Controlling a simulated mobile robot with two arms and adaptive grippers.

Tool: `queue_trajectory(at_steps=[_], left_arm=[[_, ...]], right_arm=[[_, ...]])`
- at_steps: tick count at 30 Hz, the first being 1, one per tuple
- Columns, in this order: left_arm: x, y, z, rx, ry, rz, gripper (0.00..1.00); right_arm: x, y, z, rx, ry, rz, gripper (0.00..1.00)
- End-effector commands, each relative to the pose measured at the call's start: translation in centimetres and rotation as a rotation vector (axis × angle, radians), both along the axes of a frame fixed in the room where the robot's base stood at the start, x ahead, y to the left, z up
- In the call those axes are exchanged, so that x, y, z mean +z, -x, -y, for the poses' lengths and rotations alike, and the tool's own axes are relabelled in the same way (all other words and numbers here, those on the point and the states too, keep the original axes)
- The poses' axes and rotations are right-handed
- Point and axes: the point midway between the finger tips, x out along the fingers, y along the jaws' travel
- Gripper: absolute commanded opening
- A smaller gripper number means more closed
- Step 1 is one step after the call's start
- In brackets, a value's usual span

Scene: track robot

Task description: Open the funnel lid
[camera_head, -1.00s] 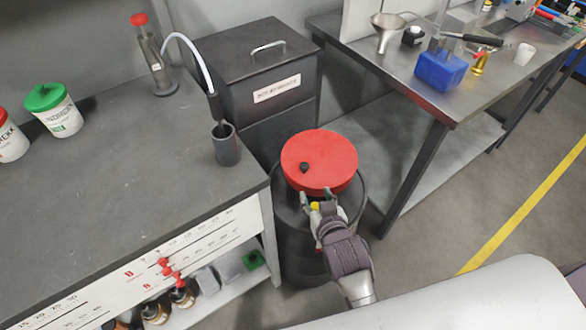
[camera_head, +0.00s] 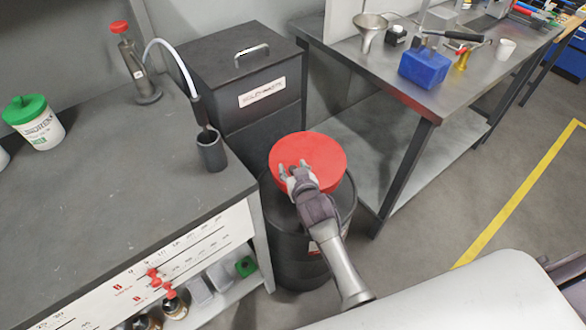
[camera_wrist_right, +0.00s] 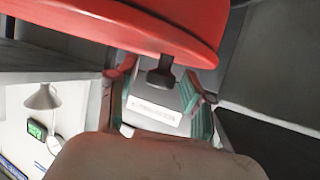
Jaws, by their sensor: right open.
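The round red funnel lid (camera_head: 325,158) lies over the top of a black drum (camera_head: 290,250). My right gripper (camera_head: 293,167) is at the lid's near left part, with its fingers apart. In the right wrist view the lid (camera_wrist_right: 190,25) fills the top. A small black knob (camera_wrist_right: 161,76) on it shows between the two open fingers of the gripper (camera_wrist_right: 160,100). I cannot tell whether the fingers touch the knob. In the head view the hand hides the knob. My left gripper is not in view.
A dark waste bin (camera_head: 235,65) with a handle stands behind the drum. A grey bench (camera_head: 100,170) with a dark cup (camera_head: 211,152) is at the left. A metal table (camera_head: 375,72) with a funnel (camera_head: 369,30) and a blue block (camera_head: 424,68) is at the right.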

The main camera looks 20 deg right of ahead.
Motion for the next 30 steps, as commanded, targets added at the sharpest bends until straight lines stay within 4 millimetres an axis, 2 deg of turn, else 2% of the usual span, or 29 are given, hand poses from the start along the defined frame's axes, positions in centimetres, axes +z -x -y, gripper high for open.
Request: queue_trajectory(at_steps=[9,18,30], left_arm=[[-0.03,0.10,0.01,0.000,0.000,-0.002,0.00],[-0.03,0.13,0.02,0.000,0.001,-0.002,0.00],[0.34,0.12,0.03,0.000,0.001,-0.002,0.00]], right_arm=[[-0.14,-0.21,0.02,0.000,0.000,-0.001,0.51],[-0.13,-0.19,0.00,0.000,0.000,-0.001,0.01],[0.15,-0.20,0.02,0.000,-0.007,-0.004,0.00]])
